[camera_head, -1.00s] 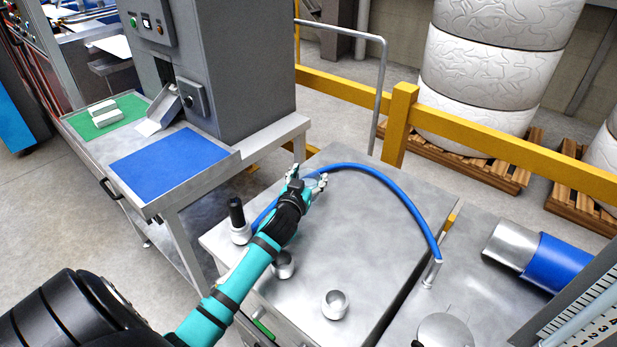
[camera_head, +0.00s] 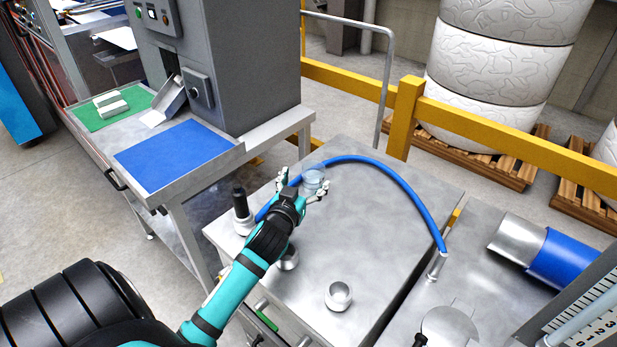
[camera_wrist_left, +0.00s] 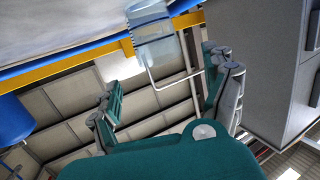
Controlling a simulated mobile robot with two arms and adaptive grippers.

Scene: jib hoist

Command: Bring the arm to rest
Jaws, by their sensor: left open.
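My left arm reaches in from the lower left in the head view. Its gripper (camera_head: 302,184) is open and empty above the metal table (camera_head: 385,225). A clear glass (camera_head: 314,179) stands just beyond the fingertips, near the table's far edge. In the left wrist view the open fingers (camera_wrist_left: 165,92) show with a gap between them, and the glass (camera_wrist_left: 152,35) is beyond them, apart from both. My right gripper is in neither view.
A blue hose (camera_head: 415,200) arcs over the table behind the glass. A black-handled fitting (camera_head: 241,212) stands left of the gripper. Metal cups (camera_head: 338,297) (camera_head: 287,258) sit nearer me. A yellow rail (camera_head: 490,132) runs behind. The table's middle is clear.

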